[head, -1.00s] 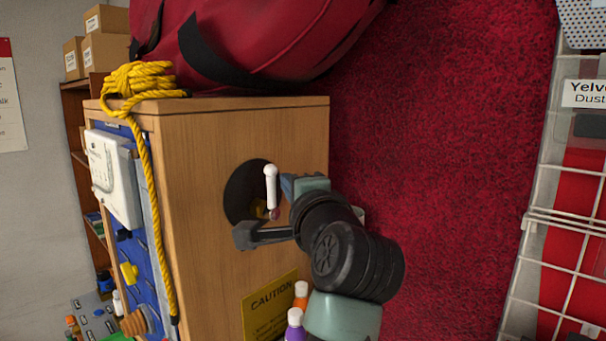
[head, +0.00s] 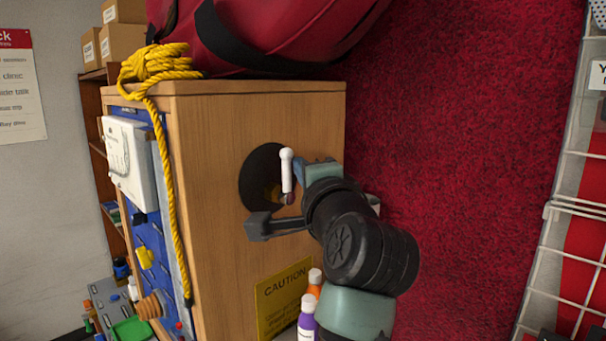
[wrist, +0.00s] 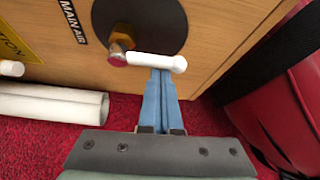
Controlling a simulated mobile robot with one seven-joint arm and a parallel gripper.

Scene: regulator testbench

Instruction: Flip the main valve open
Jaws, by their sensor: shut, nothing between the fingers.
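The main valve has a white lever handle (wrist: 157,62) and a brass body (wrist: 121,40), set in a round dark recess (wrist: 165,20) in the wooden cabinet side, beside a "MAIN AIR" label (wrist: 71,22). In the head view the white handle (head: 287,170) stands nearly upright in the picture. My gripper (wrist: 161,74) has its blue fingers together and empty. Its fingertips are right at the handle, near its free end, and appear to touch it or sit just behind it. In the head view my arm hides most of the fingers.
The wooden cabinet (head: 215,130) carries a yellow rope (head: 165,150) and a caution sign (head: 283,295). A red bag (wrist: 285,90) lies close on the right of the wrist view. A white roll (wrist: 50,103) lies at left. Bottles (head: 307,318) stand below my arm.

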